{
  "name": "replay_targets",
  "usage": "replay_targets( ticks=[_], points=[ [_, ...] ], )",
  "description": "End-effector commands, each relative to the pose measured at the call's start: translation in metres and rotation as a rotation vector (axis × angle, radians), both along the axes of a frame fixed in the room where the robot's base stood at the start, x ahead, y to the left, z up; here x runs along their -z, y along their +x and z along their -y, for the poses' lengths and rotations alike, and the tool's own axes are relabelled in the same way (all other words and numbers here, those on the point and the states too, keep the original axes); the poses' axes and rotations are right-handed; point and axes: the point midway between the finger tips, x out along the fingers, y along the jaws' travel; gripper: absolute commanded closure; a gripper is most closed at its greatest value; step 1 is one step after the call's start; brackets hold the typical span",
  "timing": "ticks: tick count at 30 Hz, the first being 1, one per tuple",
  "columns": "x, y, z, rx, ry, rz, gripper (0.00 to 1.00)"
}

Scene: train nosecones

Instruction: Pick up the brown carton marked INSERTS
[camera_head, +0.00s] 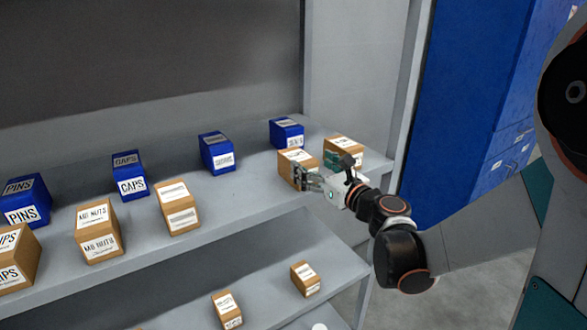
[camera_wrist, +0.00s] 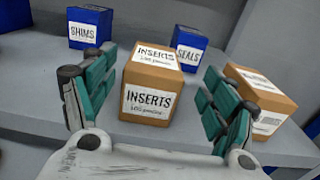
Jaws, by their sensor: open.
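The brown carton marked INSERTS (camera_wrist: 152,82) stands upright on the shelf in the middle of the wrist view, its label facing me. My gripper (camera_wrist: 158,105) is open, with one teal-padded finger on each side of the view and the carton's near face between and slightly beyond them.
Another brown carton (camera_wrist: 262,98) stands close on the right, near the right finger. Blue boxes marked SEALS (camera_wrist: 188,52) and SHIMS (camera_wrist: 90,27) stand behind. The grey shelf (camera_head: 235,195) carries more cartons to the left. A blue cabinet (camera_head: 470,90) is at the right.

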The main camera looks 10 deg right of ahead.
Motion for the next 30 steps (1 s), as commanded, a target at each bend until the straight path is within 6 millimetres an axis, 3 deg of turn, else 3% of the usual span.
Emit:
replay_targets(
  ticks=[11,20,27,30],
  points=[
    [0.001,0.025,-0.011,-0.001,-0.002,0.001,0.22],
    [0.002,0.062,-0.026,-0.002,-0.002,0.000,0.22],
    [0.001,0.065,-0.027,0.000,-0.002,0.000,0.22],
    [0.001,0.065,-0.027,0.000,-0.002,0.000,0.42]
  ],
)
